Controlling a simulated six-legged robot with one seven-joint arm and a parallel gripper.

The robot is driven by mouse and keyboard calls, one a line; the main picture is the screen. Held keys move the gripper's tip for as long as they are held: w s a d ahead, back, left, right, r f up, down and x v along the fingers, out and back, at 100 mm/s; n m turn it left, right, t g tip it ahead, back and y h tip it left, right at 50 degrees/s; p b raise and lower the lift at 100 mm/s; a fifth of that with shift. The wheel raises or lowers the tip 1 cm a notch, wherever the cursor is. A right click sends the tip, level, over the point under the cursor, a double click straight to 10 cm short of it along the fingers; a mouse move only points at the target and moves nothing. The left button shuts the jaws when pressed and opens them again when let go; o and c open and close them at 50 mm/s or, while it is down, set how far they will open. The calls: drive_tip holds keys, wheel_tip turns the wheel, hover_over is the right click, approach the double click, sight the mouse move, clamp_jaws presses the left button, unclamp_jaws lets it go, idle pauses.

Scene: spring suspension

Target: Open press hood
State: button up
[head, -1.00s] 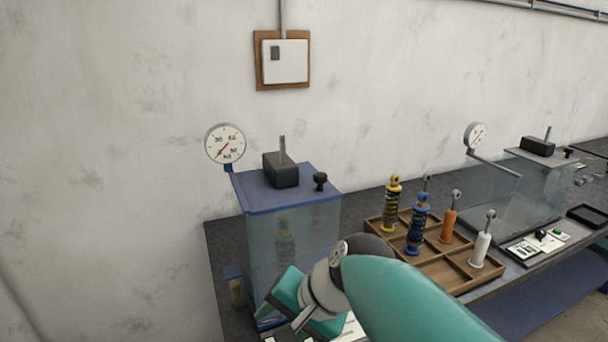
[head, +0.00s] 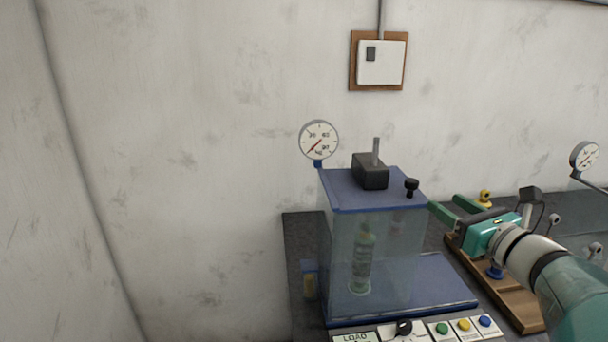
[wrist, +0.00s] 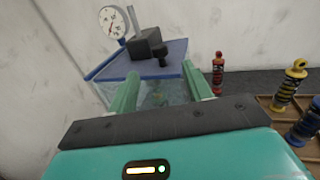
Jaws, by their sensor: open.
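The press (head: 380,190) stands on the bench with a blue top and a clear hood (head: 400,255). The hood is down around a green spring unit (head: 362,258) that stands inside. A black knob (head: 411,186) sits at the top's front right corner; it also shows in the wrist view (wrist: 160,52). My gripper (head: 447,208) is open and empty, just right of the hood, with its fingers pointing left. In the wrist view the hood and blue top (wrist: 155,62) lie ahead, between and beyond the fingers (wrist: 166,88).
A round gauge (head: 319,140) is mounted at the press's left. A control panel (head: 410,330) with a black dial and coloured buttons lies in front. A wooden tray (head: 520,305) with spring units is at the right, partly behind my arm. A second gauge (head: 584,156) shows at far right.

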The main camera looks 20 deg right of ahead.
sight(417, 185)
drive_tip(key=w, duration=1.1)
drive_tip(key=shift+w+d, duration=0.1)
drive_tip(key=shift+w, duration=0.05)
clamp_jaws()
